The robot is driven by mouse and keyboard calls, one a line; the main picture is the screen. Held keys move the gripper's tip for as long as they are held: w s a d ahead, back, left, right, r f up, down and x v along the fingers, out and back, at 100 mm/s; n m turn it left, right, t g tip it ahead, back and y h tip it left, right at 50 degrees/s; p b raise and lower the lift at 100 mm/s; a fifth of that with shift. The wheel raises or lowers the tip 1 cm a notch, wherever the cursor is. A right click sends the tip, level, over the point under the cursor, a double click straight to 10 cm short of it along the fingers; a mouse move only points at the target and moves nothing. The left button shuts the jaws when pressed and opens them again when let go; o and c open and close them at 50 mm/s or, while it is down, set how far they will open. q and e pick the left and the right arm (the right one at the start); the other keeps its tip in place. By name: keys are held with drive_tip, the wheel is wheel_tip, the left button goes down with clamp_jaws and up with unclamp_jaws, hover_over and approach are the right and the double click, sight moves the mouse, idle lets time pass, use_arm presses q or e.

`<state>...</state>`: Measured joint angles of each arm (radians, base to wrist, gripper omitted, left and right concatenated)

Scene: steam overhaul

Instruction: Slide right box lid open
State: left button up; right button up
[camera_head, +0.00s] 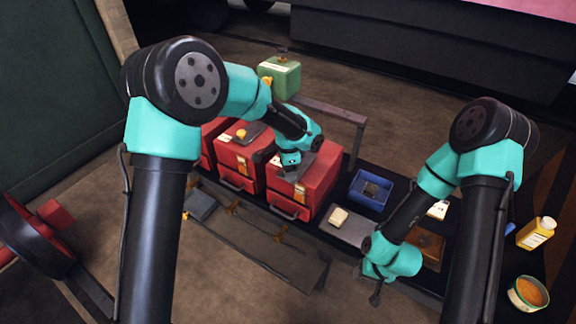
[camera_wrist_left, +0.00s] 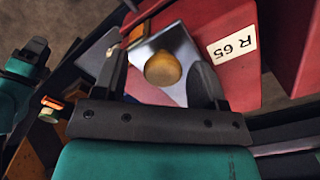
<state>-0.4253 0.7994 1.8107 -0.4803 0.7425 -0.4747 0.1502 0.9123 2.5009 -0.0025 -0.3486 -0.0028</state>
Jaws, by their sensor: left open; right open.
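The right red box (camera_head: 315,182) stands at the right end of a row of red boxes. My left gripper (camera_wrist_left: 158,68) is over its top. In the left wrist view its open fingers stand on either side of a round yellow knob (camera_wrist_left: 163,70) on the grey metal lid (camera_wrist_left: 178,42). A gap shows between the fingers and the knob; whether they touch it lower down I cannot tell. In the head view my left wrist hides this knob. My right gripper (camera_head: 376,293) is open and empty, low at the front right, apart from the box.
The middle red box (camera_head: 238,165) with its own yellow knob stands just left. A green box (camera_head: 280,78) is behind. A blue tray (camera_head: 371,190), a grey plate with a pale block (camera_head: 338,217), a yellow bottle (camera_head: 537,232) and an orange-filled tin (camera_head: 528,293) lie to the right.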

use_arm(q)
drive_tip(key=shift+r, duration=0.1)
wheel_tip(320, 180, up, 17)
idle(0.6)
drive_tip(key=shift+r, duration=0.1)
drive_tip(key=s+a+f+n+h, duration=0.1)
drive_tip(key=s+a+f+n, duration=0.15)
drive_tip(key=f, duration=0.65)
drive_tip(key=s+a+f+n+h, duration=0.15)
drive_tip(key=a+f, duration=0.25)
drive_tip(key=f, duration=0.4)
drive_tip(key=s+a+f+n+h, duration=0.1)
drive_tip(key=s+a+f+n, duration=0.2)
drive_tip(key=f, duration=0.6)
drive_tip(key=s+a+f+n, duration=0.4)
drive_tip(key=s+a+f, duration=0.1)
drive_tip(key=s, duration=0.4)
drive_tip(key=s+a+f+n, duration=0.5)
drive_tip(key=s+f, duration=0.3)
drive_tip(key=s, duration=0.1)
drive_tip(key=shift+f+n+t, duration=0.15)
drive_tip(key=shift+n+t, duration=0.15)
drive_tip(key=shift+t, duration=0.1)
